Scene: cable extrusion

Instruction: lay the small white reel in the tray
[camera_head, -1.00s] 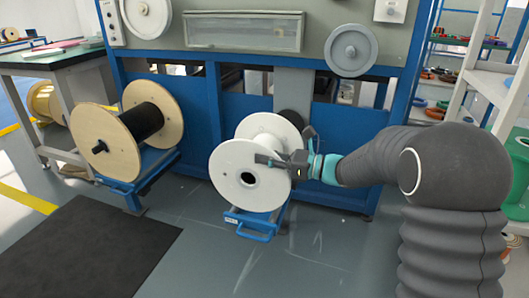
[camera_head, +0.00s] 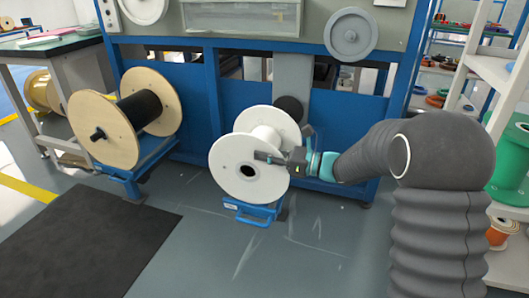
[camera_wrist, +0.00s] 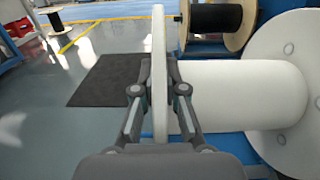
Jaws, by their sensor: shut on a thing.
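The white reel (camera_head: 229,176) stands on edge, with its two flanges upright and its hub hole facing the head camera. My gripper (camera_head: 280,153) is shut on the rim of its near flange from the right. In the wrist view, my gripper's fingers (camera_wrist: 159,75) lie on both sides of that thin flange, and the reel's barrel (camera_wrist: 245,95) and far flange are to the right. A blue tray (camera_head: 252,213) shows low under the reel. The reel hides most of it, so I cannot tell whether they touch.
A wooden reel with black cable (camera_head: 97,133) stands on a blue stand to the left. A blue and grey machine (camera_head: 345,145) is close behind the white reel. White shelves (camera_head: 488,68) are at the right. A dark mat (camera_head: 90,245) and open floor lie in front.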

